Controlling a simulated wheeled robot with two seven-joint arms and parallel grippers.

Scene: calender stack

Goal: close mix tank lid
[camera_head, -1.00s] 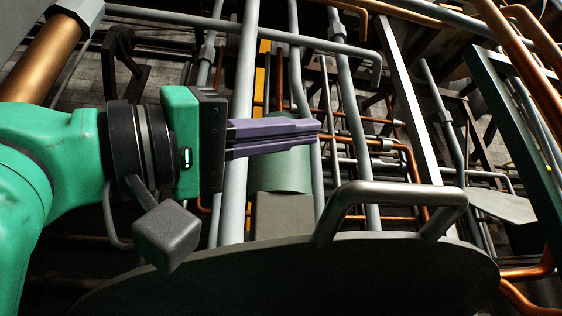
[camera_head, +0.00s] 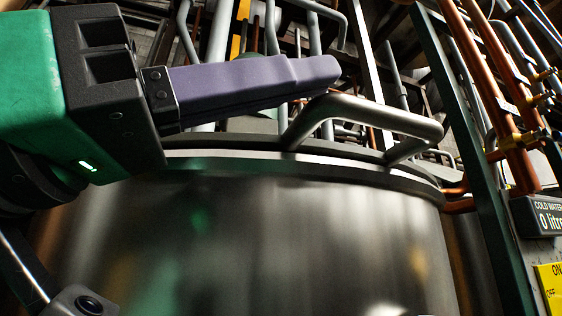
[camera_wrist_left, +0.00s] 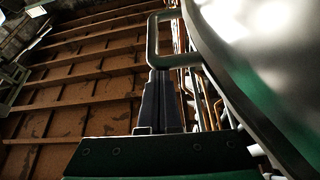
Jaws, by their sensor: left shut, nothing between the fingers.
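The mix tank (camera_head: 320,240) is a large, shiny steel cylinder filling the lower middle of the head view. Its round lid (camera_head: 345,163) shows edge-on along the top and looks nearly level; I cannot tell whether it is fully seated. A grey bar handle (camera_head: 385,113) stands up from the lid. My left gripper (camera_head: 330,72), with purple fingers, is shut and empty, its tips just above and left of the handle's bar in the picture. In the left wrist view, the shut fingers (camera_wrist_left: 157,72) point at the handle (camera_wrist_left: 153,38); contact is unclear. My right gripper is out of view.
Grey and copper pipes (camera_head: 482,95) crowd the space behind and to the right. A dark green upright post (camera_head: 482,180) stands right of the tank. A "COLD WATER" display (camera_head: 545,215) and a yellow on/off label (camera_head: 552,285) are at the far right.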

